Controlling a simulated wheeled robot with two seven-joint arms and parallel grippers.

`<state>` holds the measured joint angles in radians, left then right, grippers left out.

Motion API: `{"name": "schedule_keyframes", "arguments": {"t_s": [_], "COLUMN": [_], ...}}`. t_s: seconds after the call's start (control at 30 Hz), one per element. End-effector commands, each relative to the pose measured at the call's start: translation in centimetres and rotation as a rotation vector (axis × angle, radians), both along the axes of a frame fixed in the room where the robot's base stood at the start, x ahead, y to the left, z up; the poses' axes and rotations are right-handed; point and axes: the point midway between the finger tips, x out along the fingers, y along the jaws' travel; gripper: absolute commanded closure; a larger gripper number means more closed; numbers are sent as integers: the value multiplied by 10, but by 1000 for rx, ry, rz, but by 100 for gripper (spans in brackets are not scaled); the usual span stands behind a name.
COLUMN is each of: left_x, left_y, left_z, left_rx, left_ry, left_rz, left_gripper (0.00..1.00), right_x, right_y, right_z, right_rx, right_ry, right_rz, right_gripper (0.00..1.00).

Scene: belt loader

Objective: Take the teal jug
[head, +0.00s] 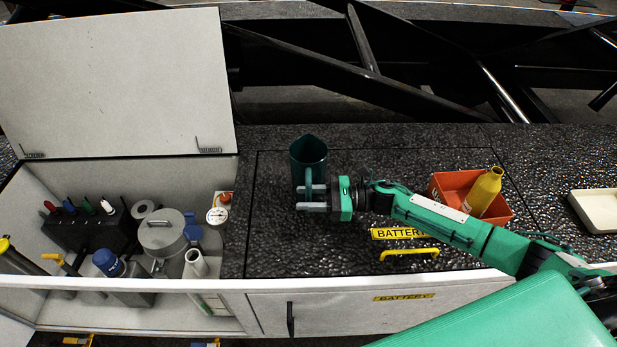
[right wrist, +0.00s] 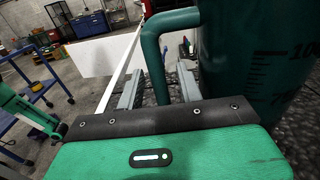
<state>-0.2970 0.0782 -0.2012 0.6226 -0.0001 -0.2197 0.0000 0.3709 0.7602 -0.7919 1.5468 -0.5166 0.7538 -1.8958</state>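The teal jug (head: 308,153) stands upright on the dark speckled top of the loader, left of the picture's middle in the head view. Its handle points toward the near side. My right gripper (head: 303,198) is at the jug's near side, level with the handle. The fingers are apart, with a gap showing beside the handle. My left gripper is not seen.
An orange-red bin (head: 447,187) with a yellow bottle (head: 484,192) stands to the right. A cream tray (head: 597,208) is at the far right. A yellow handle (head: 409,252) rises near the front edge. At left, an open compartment holds several containers under its raised lid (head: 115,80).

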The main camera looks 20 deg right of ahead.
Motion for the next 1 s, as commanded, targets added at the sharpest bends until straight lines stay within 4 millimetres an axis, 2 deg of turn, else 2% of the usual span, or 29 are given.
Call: {"name": "schedule_keyframes", "arguments": {"t_s": [0.13, 0.3, 0.77, 1.0], "left_x": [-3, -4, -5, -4], "left_y": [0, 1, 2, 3], "left_z": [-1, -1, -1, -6], "left_rx": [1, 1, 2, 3], "left_ry": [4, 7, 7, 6], "left_rz": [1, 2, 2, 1], "left_gripper": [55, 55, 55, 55], "right_x": [0, 0, 0, 0], "right_y": [0, 0, 0, -1], "right_z": [0, 0, 2, 23], "right_rx": [0, 0, 2, -1], "right_ry": [0, 0, -2, -6], "right_rz": [0, 1, 2, 3], "right_gripper": [65, 99, 100, 100]}}
